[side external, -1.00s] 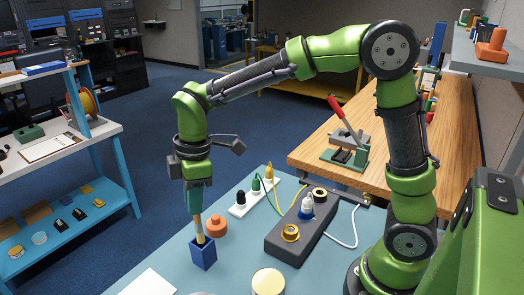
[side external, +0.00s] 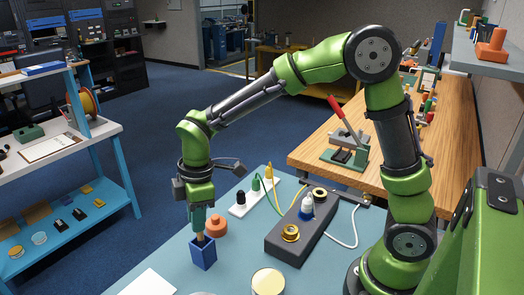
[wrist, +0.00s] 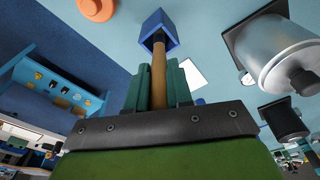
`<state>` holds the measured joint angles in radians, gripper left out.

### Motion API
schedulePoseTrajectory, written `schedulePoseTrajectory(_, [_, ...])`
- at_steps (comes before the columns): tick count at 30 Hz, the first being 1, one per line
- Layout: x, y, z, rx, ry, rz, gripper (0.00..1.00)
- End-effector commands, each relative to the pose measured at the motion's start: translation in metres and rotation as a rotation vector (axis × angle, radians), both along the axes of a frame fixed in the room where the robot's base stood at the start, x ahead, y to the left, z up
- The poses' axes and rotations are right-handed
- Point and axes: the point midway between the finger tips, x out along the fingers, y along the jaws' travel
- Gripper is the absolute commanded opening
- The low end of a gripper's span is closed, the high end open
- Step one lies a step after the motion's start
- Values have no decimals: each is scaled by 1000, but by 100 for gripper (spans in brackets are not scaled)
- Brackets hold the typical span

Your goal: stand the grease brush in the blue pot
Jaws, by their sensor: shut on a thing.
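The blue pot (side external: 203,254) is a square, open-topped pot on the light blue bench, left of the console. The grease brush (side external: 200,238) is a tan wooden stick that stands roughly upright with its lower end inside the pot. My gripper (side external: 197,229) is just above the pot and shut on the brush. In the wrist view the brush handle (wrist: 159,80) runs between the green fingers of my gripper (wrist: 158,85) to the mouth of the blue pot (wrist: 158,27). The brush's lower end is hidden in the pot.
An orange knob-like piece (side external: 216,227) stands close right of the pot. A dark console box (side external: 300,232) with brass fittings is further right. A white strip with coloured plugs (side external: 254,196) lies behind. A round tin (side external: 267,282) and white sheet (side external: 149,283) are at the front.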

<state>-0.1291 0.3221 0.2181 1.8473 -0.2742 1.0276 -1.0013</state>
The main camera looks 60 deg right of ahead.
Motion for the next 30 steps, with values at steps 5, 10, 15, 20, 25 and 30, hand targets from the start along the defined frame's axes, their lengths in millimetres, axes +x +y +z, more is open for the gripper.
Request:
schedulePoseTrajectory(5, [0,0,0,0,0,0,42])
schedulePoseTrajectory(10, [0,0,0,0,0,0,50])
schedulePoseTrajectory(15, [0,0,1,0,0,0,50])
schedulePoseTrajectory(20, [0,-2,14,0,-5,1,50])
schedulePoseTrajectory(25, [-2,-5,49,1,-6,-2,50])
schedulePoseTrajectory(30, [-6,-9,92,1,-6,-2,50])
